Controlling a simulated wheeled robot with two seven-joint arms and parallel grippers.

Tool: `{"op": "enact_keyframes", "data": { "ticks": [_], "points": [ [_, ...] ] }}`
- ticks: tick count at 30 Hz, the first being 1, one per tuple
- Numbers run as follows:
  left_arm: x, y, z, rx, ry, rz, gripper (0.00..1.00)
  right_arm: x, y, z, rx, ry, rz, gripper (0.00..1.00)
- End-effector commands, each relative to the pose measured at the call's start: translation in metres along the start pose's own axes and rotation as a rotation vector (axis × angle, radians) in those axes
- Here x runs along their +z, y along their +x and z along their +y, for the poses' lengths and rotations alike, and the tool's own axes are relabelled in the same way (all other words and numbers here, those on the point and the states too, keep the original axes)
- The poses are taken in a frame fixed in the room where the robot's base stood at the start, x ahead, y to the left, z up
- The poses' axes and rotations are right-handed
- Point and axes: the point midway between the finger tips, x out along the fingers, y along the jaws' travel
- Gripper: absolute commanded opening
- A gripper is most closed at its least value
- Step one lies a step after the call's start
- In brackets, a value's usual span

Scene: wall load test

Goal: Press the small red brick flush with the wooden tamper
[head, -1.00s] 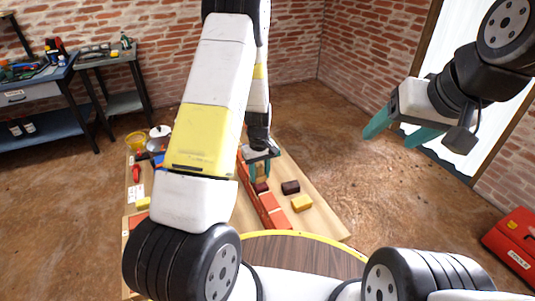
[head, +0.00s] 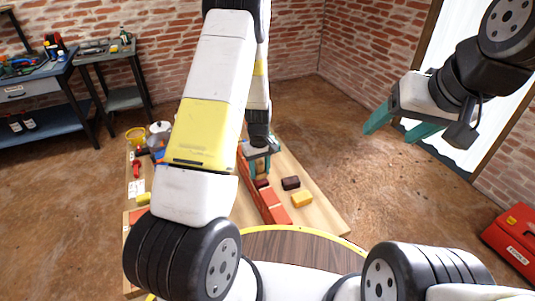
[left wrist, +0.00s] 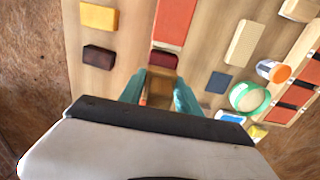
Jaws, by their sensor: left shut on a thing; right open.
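The small dark red brick (head: 261,183) sits in the line of the low brick wall (head: 272,207); in the left wrist view the brick (left wrist: 163,60) shows beside a longer orange-red brick (left wrist: 175,22). My left gripper (head: 259,165) is shut on the wooden tamper (left wrist: 160,88), at the wall close to the small brick. Whether the tamper touches the brick, and how flush the brick sits, I cannot tell. The left fingers (left wrist: 160,92) also show in the wrist view. My right gripper (head: 405,127) is open and empty, up at the right.
A dark brown block (head: 290,183) and a yellow block (head: 302,199) lie on the board (head: 322,212) right of the wall. A yellow bucket (head: 136,137) and a grey pot (head: 159,131) stand at its far left. A red toolbox (head: 514,246) is at right.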

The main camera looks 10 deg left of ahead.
Motion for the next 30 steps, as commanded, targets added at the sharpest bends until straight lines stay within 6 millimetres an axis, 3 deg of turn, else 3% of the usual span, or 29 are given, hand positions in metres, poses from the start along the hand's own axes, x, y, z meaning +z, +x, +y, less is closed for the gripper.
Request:
{"op": "enact_keyframes", "data": {
  "ticks": [30],
  "points": [
    [0.0000,0.0084,0.0002,0.000,0.000,0.000,0.00,0.0000,0.0000,0.0000,0.000,0.000,0.000,0.67]
  ]
}}
